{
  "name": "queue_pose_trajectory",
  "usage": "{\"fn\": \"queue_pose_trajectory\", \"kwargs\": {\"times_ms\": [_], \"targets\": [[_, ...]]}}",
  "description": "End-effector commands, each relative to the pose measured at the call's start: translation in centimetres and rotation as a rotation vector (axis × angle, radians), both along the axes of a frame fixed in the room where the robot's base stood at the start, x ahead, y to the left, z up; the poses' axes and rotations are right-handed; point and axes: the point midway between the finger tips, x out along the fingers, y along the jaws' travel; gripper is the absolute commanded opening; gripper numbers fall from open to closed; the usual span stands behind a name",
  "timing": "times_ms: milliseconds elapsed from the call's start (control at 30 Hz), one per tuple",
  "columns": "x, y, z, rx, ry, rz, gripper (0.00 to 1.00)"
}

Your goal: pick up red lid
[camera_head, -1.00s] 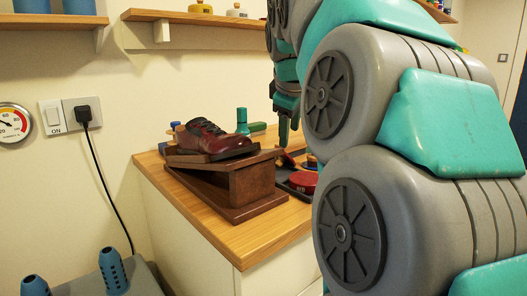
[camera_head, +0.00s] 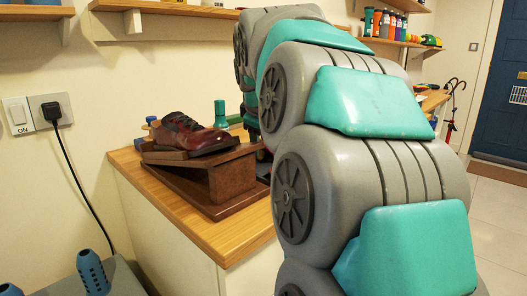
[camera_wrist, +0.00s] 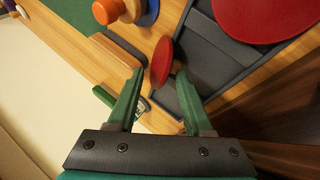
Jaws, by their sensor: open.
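In the wrist view, a small red disc (camera_wrist: 161,62), seen nearly edge-on, is tilted at the edge of a dark grey tray. A larger red round piece (camera_wrist: 262,15) lies over the tray at the upper right, cut off by the frame. I cannot tell for certain which is the lid. My gripper (camera_wrist: 160,77) has two green fingers spread apart, with nothing held. The small red disc shows just beyond and between the fingertips. In the head view my arm hides the gripper and most of the red pieces.
The dark tray (camera_wrist: 213,62) has raised walls and lies on the wooden counter (camera_head: 226,240). A dark red shoe (camera_head: 187,134) rests on a brown wooden stand (camera_head: 232,178) beside my arm. A green bottle (camera_head: 220,115) stands behind it. An orange knob-like object (camera_wrist: 107,11) is at the wrist view's top.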

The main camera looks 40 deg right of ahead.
Motion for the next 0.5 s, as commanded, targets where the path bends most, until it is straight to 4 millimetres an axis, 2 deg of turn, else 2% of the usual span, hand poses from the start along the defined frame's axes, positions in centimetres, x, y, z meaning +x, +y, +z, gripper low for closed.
{"fn": "queue_pose_trajectory", "kwargs": {"times_ms": [100, 500], "targets": [[-0.03, 0.01, 0.04, 0.0, 0.0, 0.0, 0.5], [-0.05, 0.02, 0.05, 0.0, 0.0, 0.0, 0.05]]}}
